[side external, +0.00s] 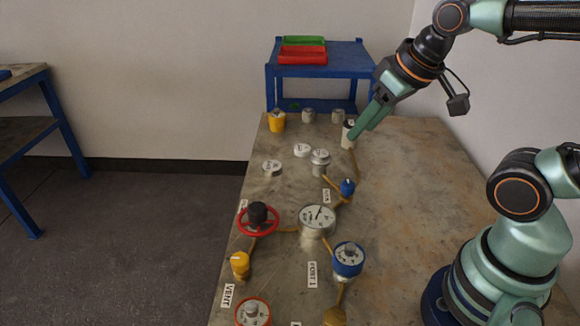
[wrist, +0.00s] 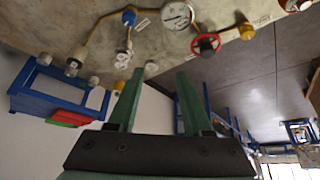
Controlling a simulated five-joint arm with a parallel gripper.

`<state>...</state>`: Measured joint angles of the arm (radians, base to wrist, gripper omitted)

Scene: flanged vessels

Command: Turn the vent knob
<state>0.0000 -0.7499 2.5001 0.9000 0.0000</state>
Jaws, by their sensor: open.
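A "VENT" label (side external: 228,295) lies on the bench's front left in the side view. It lies between a yellow-capped fitting (side external: 240,264) and a red-rimmed, pale-topped knob (side external: 253,311) cut by the bottom edge. I cannot tell which of the two it names. My gripper (side external: 356,133) is at the bench's far end, well away from both, with its fingers slanting down beside a small pale vessel (side external: 348,140). In the wrist view my gripper (wrist: 160,74) has its fingers apart, with nothing held; a white cap (wrist: 151,67) shows beyond, between the fingertips.
A red handwheel (side external: 258,221), a round gauge (side external: 317,217), a blue-rimmed knob (side external: 348,258) and a small blue fitting (side external: 347,187) are joined by pipes on the bench (side external: 420,170). Several capped vessels stand farther back. The bench's right side is clear.

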